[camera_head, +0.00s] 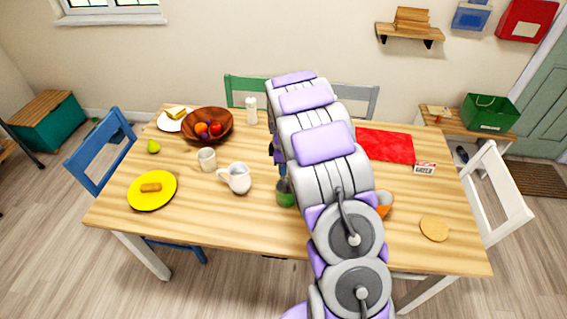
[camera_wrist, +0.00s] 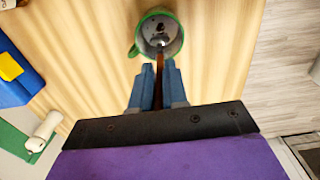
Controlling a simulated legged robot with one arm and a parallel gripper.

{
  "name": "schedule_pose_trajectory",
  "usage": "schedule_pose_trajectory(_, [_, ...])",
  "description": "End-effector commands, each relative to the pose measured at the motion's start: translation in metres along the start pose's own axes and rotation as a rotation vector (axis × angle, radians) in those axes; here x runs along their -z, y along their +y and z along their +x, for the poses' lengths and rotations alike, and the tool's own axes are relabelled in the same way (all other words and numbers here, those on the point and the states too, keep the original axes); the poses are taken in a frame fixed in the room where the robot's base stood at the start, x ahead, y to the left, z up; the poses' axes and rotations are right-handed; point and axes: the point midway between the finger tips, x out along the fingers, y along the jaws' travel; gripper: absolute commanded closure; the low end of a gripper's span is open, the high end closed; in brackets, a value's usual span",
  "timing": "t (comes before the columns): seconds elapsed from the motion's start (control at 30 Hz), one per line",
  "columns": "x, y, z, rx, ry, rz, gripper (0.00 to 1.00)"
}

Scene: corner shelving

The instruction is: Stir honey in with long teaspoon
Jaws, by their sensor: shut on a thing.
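A green mug (camera_head: 286,199) stands on the wooden table near the middle, partly covered by my arm in the head view. In the wrist view the mug (camera_wrist: 178,42) lies straight ahead of my fingers, its mouth facing the camera. My gripper (camera_wrist: 159,76) is shut on the long teaspoon (camera_wrist: 160,62), a thin dark brown strip between the blue fingers. The spoon's far end reaches into the mug; its tip cannot be made out. The fingertips are close to the mug's rim. I cannot identify honey in the mug.
A white pitcher (camera_head: 237,180) and a pale mug (camera_head: 207,160) stand left of the green mug. A fruit bowl (camera_head: 189,123), a yellow plate (camera_head: 136,197) and a white bottle (camera_head: 251,111) are further off. A round coaster (camera_head: 434,229) and small box (camera_head: 424,169) lie right.

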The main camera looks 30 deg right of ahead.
Motion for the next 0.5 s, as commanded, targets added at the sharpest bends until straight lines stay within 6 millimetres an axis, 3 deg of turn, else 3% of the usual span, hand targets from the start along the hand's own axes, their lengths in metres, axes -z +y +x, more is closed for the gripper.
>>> schedule_pose_trajectory(0.5, [0.000, -0.001, 0.034, 0.003, -0.001, 0.000, 1.00])
